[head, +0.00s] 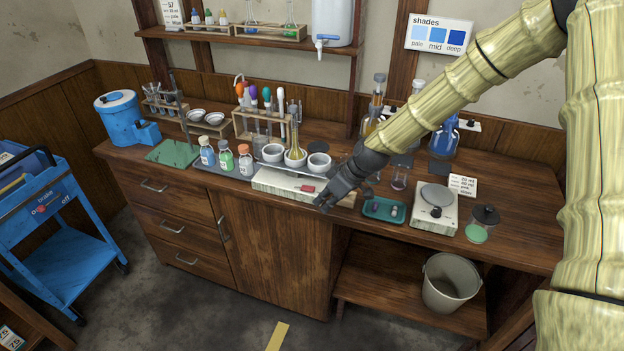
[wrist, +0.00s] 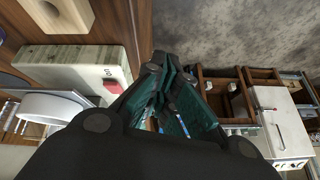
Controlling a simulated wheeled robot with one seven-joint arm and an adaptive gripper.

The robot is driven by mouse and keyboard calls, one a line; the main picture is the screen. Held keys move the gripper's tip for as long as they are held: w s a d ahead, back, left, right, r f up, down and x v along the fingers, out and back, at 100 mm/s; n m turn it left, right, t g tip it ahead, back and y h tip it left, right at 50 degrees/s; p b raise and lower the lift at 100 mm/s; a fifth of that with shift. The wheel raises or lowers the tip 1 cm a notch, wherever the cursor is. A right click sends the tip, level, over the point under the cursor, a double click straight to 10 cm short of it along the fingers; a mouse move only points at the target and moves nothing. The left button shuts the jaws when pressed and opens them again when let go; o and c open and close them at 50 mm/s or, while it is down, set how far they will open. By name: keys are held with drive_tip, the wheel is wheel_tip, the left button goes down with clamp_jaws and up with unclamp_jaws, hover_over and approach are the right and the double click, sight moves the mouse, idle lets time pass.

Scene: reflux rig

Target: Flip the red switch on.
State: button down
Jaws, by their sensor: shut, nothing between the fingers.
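The red switch (head: 306,189) sits on the front of a long pale base (head: 272,183) near the counter's front edge. In the wrist view the switch (wrist: 114,87) is a red patch at the end of the pale base (wrist: 70,66), with a small dark mark beside it. My gripper (head: 322,205) is shut and empty, just right of the switch and at the counter's front edge. In the wrist view my gripper (wrist: 165,82) is right of the switch, with a small gap between. The fingers partly hide the area near it. I cannot tell the switch's position.
A teal tray (head: 384,209) and a balance (head: 434,206) lie to the right. Bottles (head: 226,158) stand left. Free air lies in front of the counter, above the floor.

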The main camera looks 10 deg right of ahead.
drive_tip(key=w+d+r+n, duration=0.1)
drive_tip(key=w+r, duration=0.2)
drive_tip(key=r, duration=0.3)
drive_tip(key=w+d+r+n+t+y, duration=0.1)
drive_tip(key=w+d+r, duration=0.1)
drive_tip(key=r, duration=0.5)
drive_tip(key=shift+w+d+n, duration=0.15)
drive_tip(key=shift+w+n, duration=0.25)
drive_tip(key=shift+w, duration=0.25)
drive_tip(key=p, duration=0.4)
hover_over(302, 187)
drive_tip(key=s+d, duration=0.2)
drive_tip(key=f, duration=0.8)
drive_tip(key=shift+w+d+f, duration=0.15)
drive_tip(key=shift+w+f, duration=0.1)
drive_tip(key=shift+s+d+f+p, duration=0.1)
drive_tip(key=shift+f+p, duration=0.25)
drive_tip(key=shift+f, duration=0.5)
drive_tip(key=shift+s+d+f+p, duration=0.1)
drive_tip(key=shift+f+p, duration=0.25)
drive_tip(key=shift+f, duration=0.45)
